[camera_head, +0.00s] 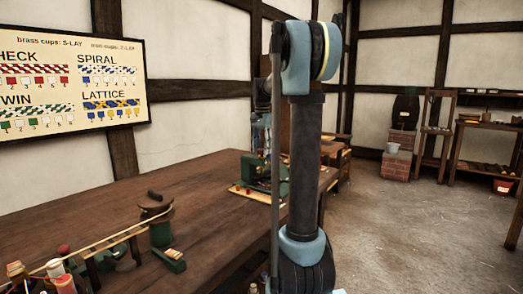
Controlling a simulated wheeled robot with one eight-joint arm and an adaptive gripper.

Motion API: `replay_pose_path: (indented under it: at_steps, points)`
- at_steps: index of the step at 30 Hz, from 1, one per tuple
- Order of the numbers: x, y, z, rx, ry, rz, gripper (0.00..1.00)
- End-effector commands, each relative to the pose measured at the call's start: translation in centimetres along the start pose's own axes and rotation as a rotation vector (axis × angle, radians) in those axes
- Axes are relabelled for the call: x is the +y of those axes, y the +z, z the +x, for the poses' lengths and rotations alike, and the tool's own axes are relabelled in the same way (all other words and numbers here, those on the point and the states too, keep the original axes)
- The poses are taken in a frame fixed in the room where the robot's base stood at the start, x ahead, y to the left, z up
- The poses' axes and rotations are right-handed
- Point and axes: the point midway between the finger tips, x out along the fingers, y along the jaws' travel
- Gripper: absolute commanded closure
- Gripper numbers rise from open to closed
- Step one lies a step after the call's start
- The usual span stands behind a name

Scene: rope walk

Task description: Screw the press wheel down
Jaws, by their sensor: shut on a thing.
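The green press (254,172) stands on a light wooden board on the long table, partly hidden behind my arm. My gripper (262,148) is small and dark in the view, just above the press and left of my upright arm link. It is shut on the press wheel at the top of the press. The wheel itself is hidden by the gripper and arm, so how far down it sits cannot be seen.
The long brown table (110,205) carries a green bobbin winder (158,220), a wooden rack (115,245) and several small bottles (62,280). A pattern board (70,83) hangs on the wall. Open floor (420,220) lies to the right.

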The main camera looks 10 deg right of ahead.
Motion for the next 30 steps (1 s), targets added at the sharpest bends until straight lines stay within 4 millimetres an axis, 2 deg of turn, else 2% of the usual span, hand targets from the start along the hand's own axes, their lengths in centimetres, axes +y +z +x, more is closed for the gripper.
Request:
replay_pose_path:
  at_steps: [12,29,30]
  points:
    - [-0.21,-0.15,-0.07,0.003,-0.005,0.196,0.84]
    - [-0.21,-0.11,-0.06,0.002,-0.005,0.226,0.83]
    - [-0.21,-0.11,-0.06,0.001,-0.005,0.226,0.55]
